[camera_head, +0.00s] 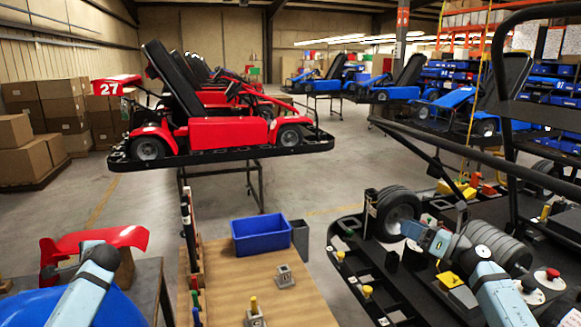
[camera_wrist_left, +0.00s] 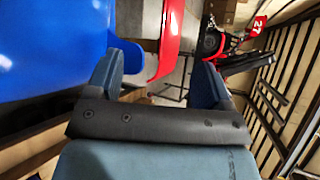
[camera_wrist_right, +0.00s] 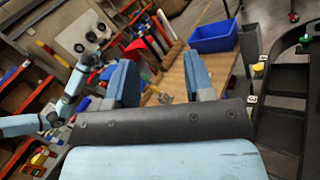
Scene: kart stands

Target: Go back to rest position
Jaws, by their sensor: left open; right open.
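My right gripper (camera_head: 412,233) is in the lower right of the head view, beside the black kart frame's wheel. In the right wrist view its two blue fingers (camera_wrist_right: 160,75) stand apart with nothing between them. My left arm enters at the lower left of the head view, over a blue curved panel (camera_head: 75,308) and near a red body part (camera_head: 95,243). In the left wrist view the left gripper (camera_wrist_left: 158,75) has its fingers apart and empty. The blue panel (camera_wrist_left: 50,45) is left of them and the red part (camera_wrist_left: 168,40) lies beyond.
A wooden table (camera_head: 225,280) in the middle carries a blue bin (camera_head: 262,235) and small fittings. A black kart frame (camera_head: 350,265) with a wheel (camera_head: 395,213) is at right. A red kart (camera_head: 228,130) stands raised behind. Cardboard boxes (camera_head: 60,105) stack at left.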

